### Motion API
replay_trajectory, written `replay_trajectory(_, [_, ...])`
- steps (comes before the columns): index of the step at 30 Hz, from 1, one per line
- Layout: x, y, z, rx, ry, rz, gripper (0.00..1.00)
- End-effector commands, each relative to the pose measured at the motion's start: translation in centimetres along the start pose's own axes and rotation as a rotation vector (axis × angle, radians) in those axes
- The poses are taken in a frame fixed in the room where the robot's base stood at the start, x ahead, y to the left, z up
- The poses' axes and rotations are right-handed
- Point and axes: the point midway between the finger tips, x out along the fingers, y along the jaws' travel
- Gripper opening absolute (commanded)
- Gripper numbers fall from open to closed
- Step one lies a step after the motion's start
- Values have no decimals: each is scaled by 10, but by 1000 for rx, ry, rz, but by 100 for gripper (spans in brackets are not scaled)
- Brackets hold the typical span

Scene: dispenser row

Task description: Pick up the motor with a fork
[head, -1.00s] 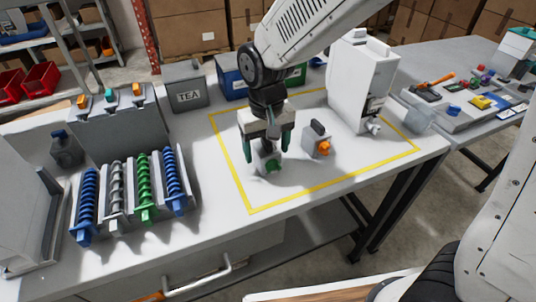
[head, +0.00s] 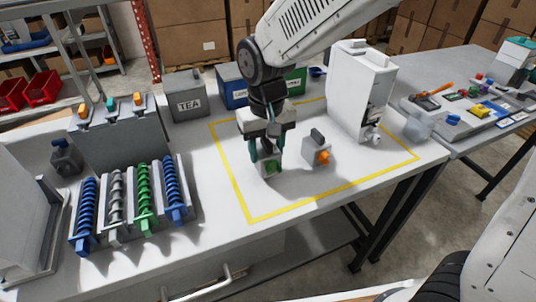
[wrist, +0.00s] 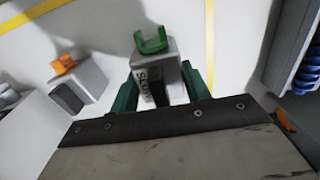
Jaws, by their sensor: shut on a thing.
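The grey box-shaped motor with a green U-shaped fork (head: 269,168) is inside the yellow outline on the table. In the wrist view, the green fork (wrist: 151,42) projects from one end of its body, and dark lettering shows partly on a side. My gripper (head: 267,164) is over it from above, its two teal fingers shut on the sides of the body. The motor appears to rest on the tabletop; its underside is hidden. A second grey motor with an orange coupling (head: 317,152) stands apart to the right and also shows in the wrist view (wrist: 78,81).
A tall white dispenser (head: 359,85) stands behind and right. A rack of blue, grey and green spirals (head: 145,215) is at left. TEA (head: 188,98), blue (head: 232,90) and green (head: 296,82) containers stand behind. The outline's front right is clear.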

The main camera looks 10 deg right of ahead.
Motion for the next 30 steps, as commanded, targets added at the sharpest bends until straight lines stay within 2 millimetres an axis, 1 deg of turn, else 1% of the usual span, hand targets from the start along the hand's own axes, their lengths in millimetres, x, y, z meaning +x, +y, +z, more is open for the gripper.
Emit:
replay_trajectory(1, [-9, 0, -1, 0, 5, -1, 13])
replay_trajectory(2, [-13, -1, 1, -1, 4, -1, 13])
replay_trajectory(3, [-12, -7, 10, -4, 1, 0, 13])
replay_trajectory(8, [-15, -28, 44, -6, 2, -1, 13])
replay_trajectory(12, [-18, -48, 77, -8, 2, -1, 13])
replay_trajectory(15, [-21, -60, 98, -7, 2, -1, 13])
replay_trajectory(18, [-22, -70, 115, -5, 2, -1, 13])
replay_trajectory(21, [-23, -77, 126, -3, 1, -1, 13])
replay_trajectory(24, [-24, -81, 133, -2, 1, -1, 13])
replay_trajectory(30, [-24, -84, 137, 0, 1, -1, 13])
